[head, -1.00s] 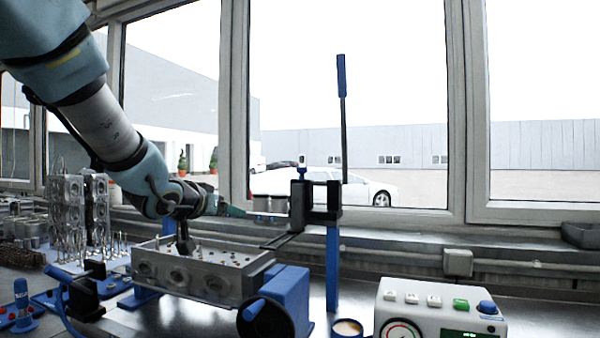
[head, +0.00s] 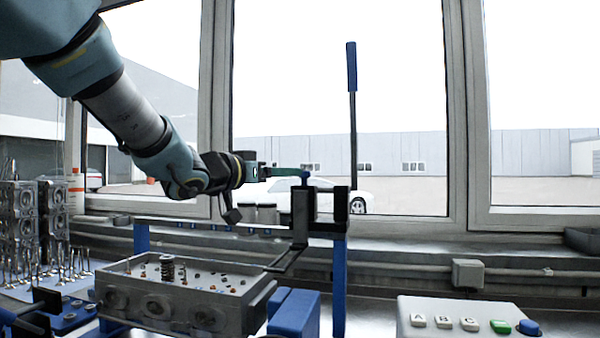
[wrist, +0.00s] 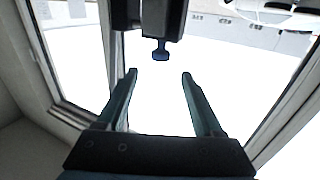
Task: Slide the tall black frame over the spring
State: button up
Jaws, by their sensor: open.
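The tall black frame (head: 301,218) hangs on a rack with blue posts, right of the engine part. Its foot reaches down and left, and a blue-handled lever (head: 352,68) rises above it. The spring (head: 167,269) stands upright on the grey cylinder head (head: 160,305). My gripper (head: 305,174) is open at the top of the frame. In the wrist view, the frame's blue knob (wrist: 161,51) lies just ahead of the gap between my fingertips (wrist: 158,75). In the head view the knob is mostly hidden by my fingers.
A control box (head: 465,315) with lettered buttons stands at front right. Grey metal parts (head: 18,225) and valves stand at left. Jars (head: 267,213) sit on the rack bar behind my wrist. The window is behind; the air above the cylinder head is clear.

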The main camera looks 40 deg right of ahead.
aim_at(304, 172)
jog(key=d, duration=0.3)
jog(key=w+d+p, duration=0.1)
jog(key=d, duration=0.2)
jog(key=d+p, duration=0.1)
jog(key=d, duration=0.1)
jog(key=shift+w+d, duration=0.3)
jog(key=shift+d, duration=0.1)
grip_shut()
dwell(1.0)
